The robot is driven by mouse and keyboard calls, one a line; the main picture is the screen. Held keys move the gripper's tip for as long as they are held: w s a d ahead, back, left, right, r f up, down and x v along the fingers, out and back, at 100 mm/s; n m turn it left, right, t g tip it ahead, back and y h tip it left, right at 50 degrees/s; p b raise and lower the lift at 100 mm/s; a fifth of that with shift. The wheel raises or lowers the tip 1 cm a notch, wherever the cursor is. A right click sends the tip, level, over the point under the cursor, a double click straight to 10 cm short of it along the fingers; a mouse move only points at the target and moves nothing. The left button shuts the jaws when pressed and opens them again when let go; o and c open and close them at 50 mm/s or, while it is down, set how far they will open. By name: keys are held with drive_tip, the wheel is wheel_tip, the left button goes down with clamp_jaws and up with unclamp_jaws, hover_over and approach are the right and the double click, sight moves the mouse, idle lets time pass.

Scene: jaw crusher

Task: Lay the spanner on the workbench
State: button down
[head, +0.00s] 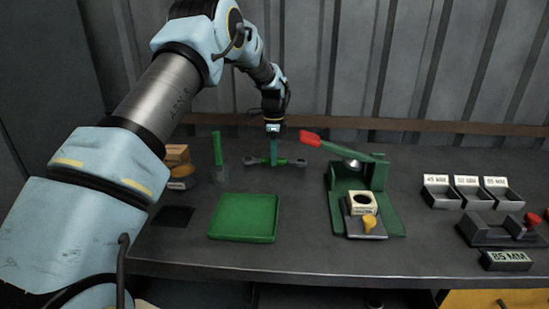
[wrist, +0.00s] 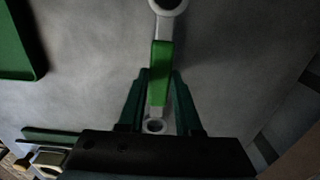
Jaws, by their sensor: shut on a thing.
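The spanner (head: 291,162) has a green middle and grey ends. It lies level at or just above the back of the workbench (head: 300,225), behind the green tray; I cannot tell whether it touches the surface. My gripper (head: 273,161) points down from above and is shut on the spanner's green middle. In the wrist view the spanner (wrist: 161,70) runs lengthwise between the green fingers of my gripper (wrist: 160,95), with a ring end at the top and another near the palm.
A green tray (head: 244,218) lies in front of my gripper. A green press with a red handle (head: 310,138) stands to the right. A green-handled brush or scraper (head: 217,148) stands at left. Labelled bins (head: 442,193) are at far right. The wall is close behind.

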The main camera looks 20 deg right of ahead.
drive_tip(key=shift+f, duration=0.75)
drive_tip(key=c, duration=0.6)
unclamp_jaws()
drive_tip(key=shift+f, duration=0.15)
wheel_tip(320, 180, up, 12)
drive_tip(key=b, duration=0.2)
drive_tip(key=shift+r, duration=0.2)
